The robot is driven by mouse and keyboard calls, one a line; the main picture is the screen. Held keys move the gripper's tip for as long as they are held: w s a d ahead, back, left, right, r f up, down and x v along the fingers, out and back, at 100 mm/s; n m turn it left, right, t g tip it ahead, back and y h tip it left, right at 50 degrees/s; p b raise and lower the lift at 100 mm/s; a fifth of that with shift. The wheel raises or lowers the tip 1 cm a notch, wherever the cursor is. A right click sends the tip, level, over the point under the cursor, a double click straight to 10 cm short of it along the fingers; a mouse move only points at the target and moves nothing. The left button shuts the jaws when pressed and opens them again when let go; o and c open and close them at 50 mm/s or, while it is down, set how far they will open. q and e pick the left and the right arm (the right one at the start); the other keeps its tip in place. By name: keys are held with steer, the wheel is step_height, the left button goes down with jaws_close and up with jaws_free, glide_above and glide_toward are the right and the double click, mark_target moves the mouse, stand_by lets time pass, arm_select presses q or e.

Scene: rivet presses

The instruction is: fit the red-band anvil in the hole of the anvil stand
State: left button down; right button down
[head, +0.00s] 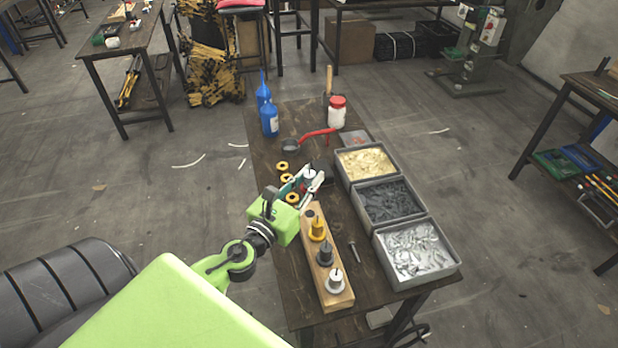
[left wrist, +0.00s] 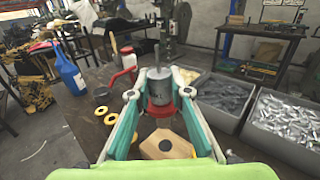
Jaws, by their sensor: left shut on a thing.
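The red-band anvil shows in the left wrist view (left wrist: 160,84) as a grey cylinder with a thin pin on top and a red band low down. My left gripper (left wrist: 160,95) is shut on it and holds it upright; its grey top also shows in the head view (head: 309,173). The wooden anvil stand (head: 341,300) lies on the table, with its far end just on the near side of the gripper. Its open dark hole (left wrist: 165,146) is below and nearer the wrist camera than the anvil. The anvil is apart from the hole. My right gripper is not in view.
A yellow anvil (head: 317,230), a dark anvil (head: 325,253) and a pale anvil (head: 335,281) stand in the stand. Bins of metal parts (head: 428,282) line the right side. Yellow rings (head: 282,166), a blue bottle (head: 269,120) and a red-lidded jar (head: 336,114) are behind.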

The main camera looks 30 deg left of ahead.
arm_select(q)
steer(key=shift+f+b, duration=0.7)
steer(key=shift+f, duration=0.2)
steer(key=shift+f+b, duration=0.95)
steer(key=shift+f, duration=0.05)
steer(key=shift+f+b, duration=2.55)
steer(key=shift+f, duration=0.15)
steer(key=c, duration=1.8)
jaws_free()
steer(key=shift+f, duration=0.1)
